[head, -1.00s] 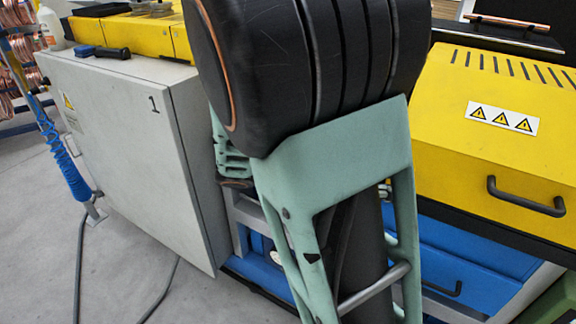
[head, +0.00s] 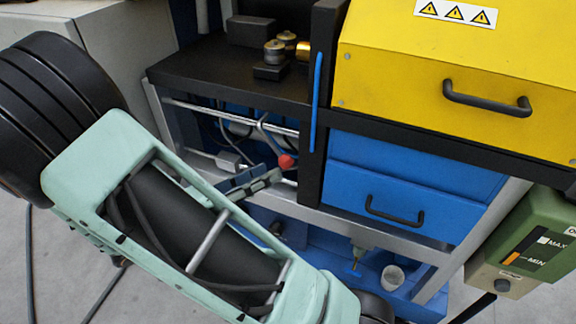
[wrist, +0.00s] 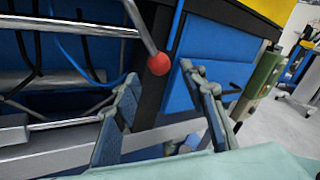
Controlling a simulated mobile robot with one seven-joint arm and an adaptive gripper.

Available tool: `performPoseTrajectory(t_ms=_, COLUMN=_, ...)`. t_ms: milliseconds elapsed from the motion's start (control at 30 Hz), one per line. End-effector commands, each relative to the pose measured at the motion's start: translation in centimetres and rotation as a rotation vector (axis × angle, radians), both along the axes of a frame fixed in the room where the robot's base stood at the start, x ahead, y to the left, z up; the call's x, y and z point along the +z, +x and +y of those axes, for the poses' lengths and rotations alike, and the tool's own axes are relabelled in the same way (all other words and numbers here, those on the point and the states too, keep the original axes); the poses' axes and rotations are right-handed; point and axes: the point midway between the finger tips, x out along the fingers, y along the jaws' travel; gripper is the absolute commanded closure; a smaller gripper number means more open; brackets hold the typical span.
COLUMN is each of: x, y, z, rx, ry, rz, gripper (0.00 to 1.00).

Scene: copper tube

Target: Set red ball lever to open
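The red ball (head: 286,161) tips a thin grey lever at the front of the machine, left of a black upright post. The ball also shows in the wrist view (wrist: 158,64), with the rod rising up and left from it. My gripper (wrist: 162,82) is open, with one finger on each side of the ball in that picture. The ball appears just beyond the fingertips; I cannot tell the exact gap or any contact. In the head view my gripper (head: 262,178) is small and partly hidden, just left of and below the ball.
A black post (head: 321,100) and a blue drawer (head: 410,185) stand right of the lever. A yellow cover (head: 450,70) is above. A metal rail (head: 350,225) runs below. Hoses and a chrome bar lie behind. A green box (head: 535,240) stands far right.

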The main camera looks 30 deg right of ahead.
Motion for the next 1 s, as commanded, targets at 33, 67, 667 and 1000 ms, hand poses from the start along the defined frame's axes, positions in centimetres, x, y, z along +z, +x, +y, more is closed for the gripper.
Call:
performPoseTrajectory(t_ms=33, x=-0.3, y=0.0, z=-1.1, rx=-0.004, ry=0.001, rz=-0.001, gripper=0.61)
performPoseTrajectory(t_ms=67, x=-0.3, y=0.1, z=-1.7, rx=-0.004, ry=0.001, rz=0.0, gripper=0.61)
performPoseTrajectory(t_ms=667, x=0.0, y=0.8, z=-6.6, rx=0.0, ry=0.001, rz=0.0, gripper=0.61)
performPoseTrajectory(t_ms=1000, x=0.0, y=0.8, z=-6.6, rx=0.0, ry=0.001, rz=0.0, gripper=0.88)
